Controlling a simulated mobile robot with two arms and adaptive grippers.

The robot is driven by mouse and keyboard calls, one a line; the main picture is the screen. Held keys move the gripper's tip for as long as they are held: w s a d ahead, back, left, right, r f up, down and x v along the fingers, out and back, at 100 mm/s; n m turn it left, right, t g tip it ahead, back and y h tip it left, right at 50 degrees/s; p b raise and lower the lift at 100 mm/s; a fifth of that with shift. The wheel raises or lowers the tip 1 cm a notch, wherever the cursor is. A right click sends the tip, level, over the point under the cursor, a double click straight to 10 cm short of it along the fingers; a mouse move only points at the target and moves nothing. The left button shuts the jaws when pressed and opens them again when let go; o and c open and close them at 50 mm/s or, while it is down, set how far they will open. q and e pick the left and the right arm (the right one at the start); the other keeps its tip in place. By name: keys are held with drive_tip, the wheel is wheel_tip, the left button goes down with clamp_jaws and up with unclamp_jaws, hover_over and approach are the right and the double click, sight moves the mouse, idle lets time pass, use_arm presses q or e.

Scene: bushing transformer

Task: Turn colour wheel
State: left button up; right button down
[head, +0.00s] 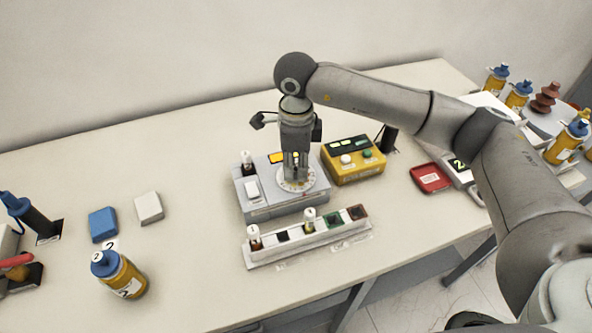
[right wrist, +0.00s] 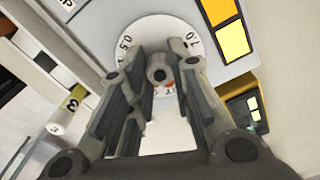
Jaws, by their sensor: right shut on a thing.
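The colour wheel (head: 310,181) is a white numbered disc on the top right of a grey box-shaped device (head: 268,207) with a small orange display (head: 276,158). My right gripper (head: 294,175) points straight down over the wheel and is shut on its middle part. In the right wrist view the white wheel (right wrist: 148,35) with printed numbers lies behind the fingers (right wrist: 160,72). My left gripper is not in view.
A white rack (head: 283,244) with small vials stands in front of the device. A yellow meter (head: 352,160) is close on its right. A small vial (head: 247,162) stands at its back left. A red dish (head: 430,178) lies farther right.

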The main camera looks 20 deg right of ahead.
sight(296, 169)
drive_tip(key=shift+m+b, duration=0.3)
drive_tip(key=shift+m, duration=0.1)
drive_tip(key=shift+r, duration=0.1)
drive_tip(key=c, duration=1.3)
unclamp_jaws()
wheel_tip(296, 169, up, 12)
